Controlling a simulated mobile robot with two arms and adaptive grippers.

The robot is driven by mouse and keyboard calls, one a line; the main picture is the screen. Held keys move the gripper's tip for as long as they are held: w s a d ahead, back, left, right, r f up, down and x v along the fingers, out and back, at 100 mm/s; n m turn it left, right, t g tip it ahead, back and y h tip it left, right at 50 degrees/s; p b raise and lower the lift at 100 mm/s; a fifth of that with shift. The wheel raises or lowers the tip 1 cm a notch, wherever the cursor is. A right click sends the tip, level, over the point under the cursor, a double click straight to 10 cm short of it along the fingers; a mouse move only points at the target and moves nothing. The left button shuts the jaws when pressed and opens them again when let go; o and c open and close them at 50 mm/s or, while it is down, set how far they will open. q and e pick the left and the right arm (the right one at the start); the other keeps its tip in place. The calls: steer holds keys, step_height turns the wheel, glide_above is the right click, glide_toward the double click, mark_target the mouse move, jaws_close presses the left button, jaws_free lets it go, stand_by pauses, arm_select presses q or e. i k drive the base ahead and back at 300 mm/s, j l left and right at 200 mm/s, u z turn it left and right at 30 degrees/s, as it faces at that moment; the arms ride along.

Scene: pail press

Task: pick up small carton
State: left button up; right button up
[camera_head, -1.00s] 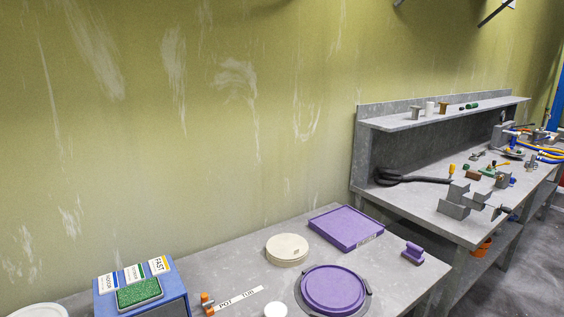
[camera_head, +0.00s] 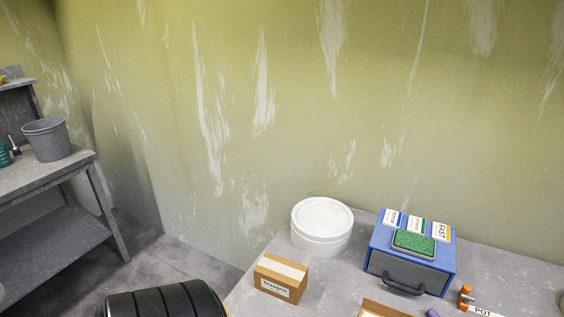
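A small brown carton (camera_head: 280,278) with a pale tape strip on top and a white label on its front stands near the left end of the grey table. It stands upright, in front of a white round tub. Another brown cardboard piece (camera_head: 383,309) shows at the bottom edge, mostly cut off; I cannot tell what it is. Neither of my grippers is in view.
The white lidded tub (camera_head: 321,228) and a blue box with a drawer handle (camera_head: 411,254) stand along the back of the table. A small orange item (camera_head: 465,297) lies at right. A black ribbed object (camera_head: 163,301) is at the lower left. A bench with a grey bucket (camera_head: 46,140) stands far left.

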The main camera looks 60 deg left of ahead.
mark_target(280, 277)
steer(key=u, duration=1.85)
steer(key=i+j+z, duration=0.1)
steer(key=j+z, duration=0.3)
steer(key=j, duration=0.3)
steer(key=j+z, duration=0.4)
steer(key=j, duration=0.25)
